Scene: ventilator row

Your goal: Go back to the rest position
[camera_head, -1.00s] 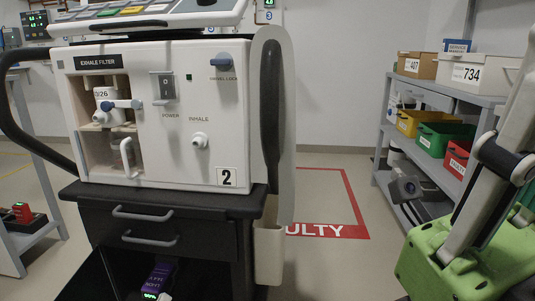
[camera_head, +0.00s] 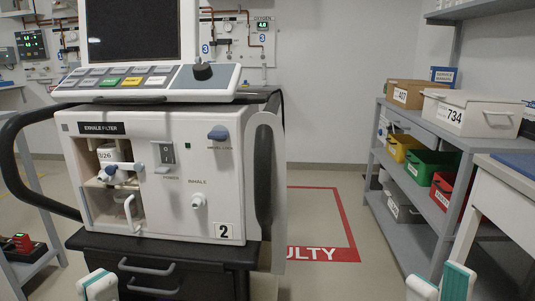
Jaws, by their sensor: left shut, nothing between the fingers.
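My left gripper (camera_head: 98,285) shows at the bottom edge, left of centre, in front of the ventilator cart. Its white and teal fingertips are together, with nothing between them. My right gripper (camera_head: 440,285) shows at the bottom edge on the right. Its two white and teal fingers stand a little apart, and I see nothing between them. Both grippers are cut off by the picture's lower edge, so the arms behind them are hidden.
A ventilator (camera_head: 170,190) labelled 2 stands on a dark drawer cart (camera_head: 160,255) at left. A red FAULTY floor frame (camera_head: 345,225) lies behind it. A grey shelf (camera_head: 400,225) with bins and a white table (camera_head: 505,205) stand at right. Floor between cart and shelf looks clear.

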